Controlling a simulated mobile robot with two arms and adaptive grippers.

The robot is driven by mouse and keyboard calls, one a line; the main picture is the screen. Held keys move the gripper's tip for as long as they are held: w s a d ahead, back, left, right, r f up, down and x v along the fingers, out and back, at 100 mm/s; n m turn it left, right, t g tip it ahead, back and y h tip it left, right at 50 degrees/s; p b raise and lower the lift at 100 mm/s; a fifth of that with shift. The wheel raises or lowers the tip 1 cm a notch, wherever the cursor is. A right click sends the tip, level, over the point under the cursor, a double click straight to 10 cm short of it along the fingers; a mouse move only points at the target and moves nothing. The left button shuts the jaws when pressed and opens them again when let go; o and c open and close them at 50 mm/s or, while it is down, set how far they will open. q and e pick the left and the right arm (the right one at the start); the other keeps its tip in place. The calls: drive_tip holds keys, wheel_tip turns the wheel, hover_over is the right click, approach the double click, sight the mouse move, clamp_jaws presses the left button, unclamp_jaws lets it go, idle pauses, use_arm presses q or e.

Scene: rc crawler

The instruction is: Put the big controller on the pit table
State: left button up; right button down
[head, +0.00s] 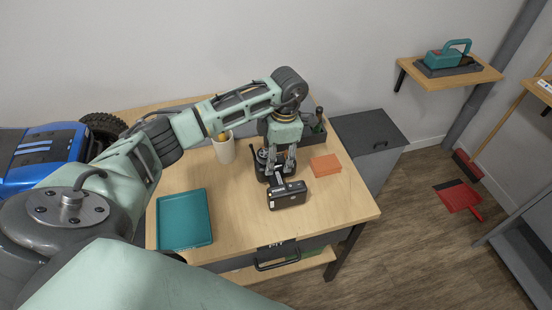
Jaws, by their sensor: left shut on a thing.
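The pit table (240,228) is the light wooden table in the middle of the head view. My left gripper (280,172) points down over it, shut on a dark thing with a thin upright rod, which looks like the big controller (262,163). The fingers hide part of it, and I cannot tell whether it touches the tabletop. A black box-shaped device (287,196) lies just in front of the gripper. My right gripper is not in view.
A blue crawler (40,155) is at left. A grey cabinet (370,135) stands behind right. The table's front right is clear.

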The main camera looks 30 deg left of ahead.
use_arm(q)
drive_tip(key=shift+f, duration=0.8)
drive_tip(key=shift+f, duration=0.1)
drive_tip(key=o, duration=1.5)
drive_tip(key=shift+c, duration=0.2)
drive_tip(key=shift+r, duration=0.25)
wheel_tip(320, 180, up, 12)
drive_tip(key=w+b, duration=0.1)
drive_tip(key=b, duration=0.1)
drive_tip(key=shift+d+f+b, duration=0.15)
drive_tip(key=shift+d+b, duration=0.15)
drive_tip(key=shift+d, duration=0.15)
